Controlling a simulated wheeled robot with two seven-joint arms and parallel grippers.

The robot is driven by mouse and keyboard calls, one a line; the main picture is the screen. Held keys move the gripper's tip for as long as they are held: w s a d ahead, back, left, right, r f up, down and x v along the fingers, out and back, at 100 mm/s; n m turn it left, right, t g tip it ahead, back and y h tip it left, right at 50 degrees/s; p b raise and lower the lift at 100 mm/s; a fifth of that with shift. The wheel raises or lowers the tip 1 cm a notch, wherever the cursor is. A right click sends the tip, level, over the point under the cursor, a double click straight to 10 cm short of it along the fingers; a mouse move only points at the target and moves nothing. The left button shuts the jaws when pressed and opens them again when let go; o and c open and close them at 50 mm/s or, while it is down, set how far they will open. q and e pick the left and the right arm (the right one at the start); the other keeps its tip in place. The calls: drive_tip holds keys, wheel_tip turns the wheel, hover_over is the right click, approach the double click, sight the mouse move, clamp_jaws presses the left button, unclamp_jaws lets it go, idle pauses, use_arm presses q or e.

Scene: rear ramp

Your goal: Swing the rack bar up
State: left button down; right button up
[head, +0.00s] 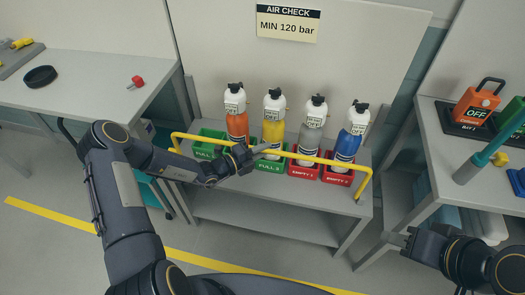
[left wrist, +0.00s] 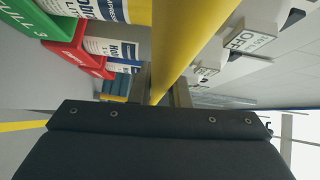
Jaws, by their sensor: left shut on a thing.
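The yellow rack bar (head: 318,159) runs across the front of the bottle rack, in front of the lower parts of the bottles. It bends down at both ends. My left gripper (head: 262,151) is shut on the bar left of its middle. In the left wrist view the bar (left wrist: 178,45) passes between the two fingers (left wrist: 161,92). My right gripper (head: 397,239) is apart from the bar, at the lower right, and its finger opening is too small to judge.
Orange, yellow, grey and blue bottles (head: 273,115) stand in green and red bins on the grey rack (head: 275,230). A sign (head: 288,23) hangs behind. A left bench (head: 75,80) and a right bench (head: 432,155) flank the rack. Floor shows in front.

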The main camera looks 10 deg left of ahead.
use_arm(q)
drive_tip(key=shift+w+r, duration=0.15)
drive_tip(key=c, duration=1.4)
unclamp_jaws()
drive_tip(key=shift+o, duration=0.2)
drive_tip(key=v, duration=0.7)
drive_tip(key=shift+s+a+b, duration=0.3)
drive_tip(key=shift+b, duration=0.05)
